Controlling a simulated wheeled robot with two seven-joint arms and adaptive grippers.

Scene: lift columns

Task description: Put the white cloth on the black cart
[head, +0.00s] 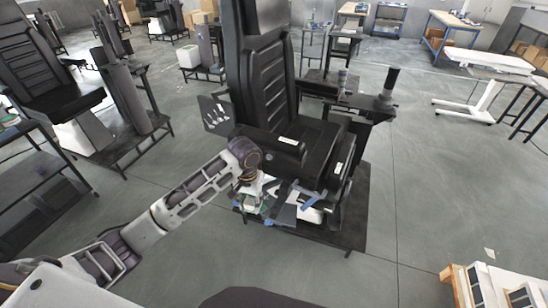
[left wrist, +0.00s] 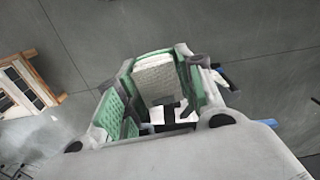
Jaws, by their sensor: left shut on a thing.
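My left arm reaches in from the left in the head view, and its gripper (head: 255,197) is low at the front of a large black seat-like unit (head: 290,150). In the left wrist view the green-padded fingers (left wrist: 155,95) are shut on a white, textured piece (left wrist: 155,75), which looks like the white cloth. In the head view the cloth is too small and covered to make out. The black unit stands on a low black platform (head: 352,225); I cannot tell whether this is the black cart. My right gripper is not in view.
Blue and white parts (head: 310,200) lie under the seat, close to my gripper. Another black seat unit (head: 60,85) stands at the left. A wooden crate (head: 485,285) is at the lower right. The grey floor right of the platform is clear.

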